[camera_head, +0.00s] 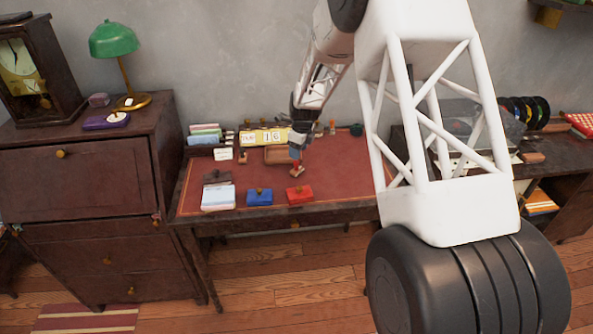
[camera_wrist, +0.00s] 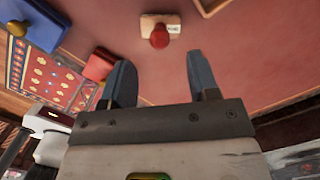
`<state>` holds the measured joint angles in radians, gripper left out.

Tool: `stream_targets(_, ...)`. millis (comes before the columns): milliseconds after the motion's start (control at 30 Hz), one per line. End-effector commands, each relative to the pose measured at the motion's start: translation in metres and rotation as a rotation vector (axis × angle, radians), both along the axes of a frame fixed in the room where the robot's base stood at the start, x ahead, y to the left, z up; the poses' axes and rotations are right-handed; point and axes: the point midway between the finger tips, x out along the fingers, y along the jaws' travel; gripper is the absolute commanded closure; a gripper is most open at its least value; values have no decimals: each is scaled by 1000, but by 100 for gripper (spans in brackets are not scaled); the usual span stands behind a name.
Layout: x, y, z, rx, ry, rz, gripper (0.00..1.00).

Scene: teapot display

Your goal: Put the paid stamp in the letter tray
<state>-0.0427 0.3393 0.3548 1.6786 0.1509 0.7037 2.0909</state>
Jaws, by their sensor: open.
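A stamp with a round red knob and a pale wooden base (camera_wrist: 174,22) lies on the red desk top, beyond my fingertips in the wrist view. It carries a small white label that I cannot read. In the head view the stamp (camera_head: 297,173) is just below my gripper (camera_head: 297,150). My gripper (camera_wrist: 163,78) is open and empty, its two blue-grey fingers apart, with the stamp not between them. A shallow wooden tray (camera_head: 277,155), which looks like the letter tray, lies behind and left of the stamp. Its edge shows in the wrist view (camera_wrist: 212,6).
A blue box (camera_head: 259,197) and a red box (camera_head: 299,194) sit at the desk's front edge, beside a stack of papers (camera_head: 218,198). Another small stamp (camera_head: 242,157) stands left of the tray. A yellow calendar (camera_head: 264,138) stands behind. The desk's right front is clear.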

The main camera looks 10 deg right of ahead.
Motion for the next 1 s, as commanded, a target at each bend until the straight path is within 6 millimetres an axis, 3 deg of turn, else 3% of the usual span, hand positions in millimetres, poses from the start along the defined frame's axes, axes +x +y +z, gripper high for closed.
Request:
stream_targets(133, 1, 1, -11, 0, 0, 0, 45)
stream_targets(567, 1, 1, -14, 0, 0, 0, 45)
stream_targets(1000, 3, 6, -56, 1, 1, 0, 45)
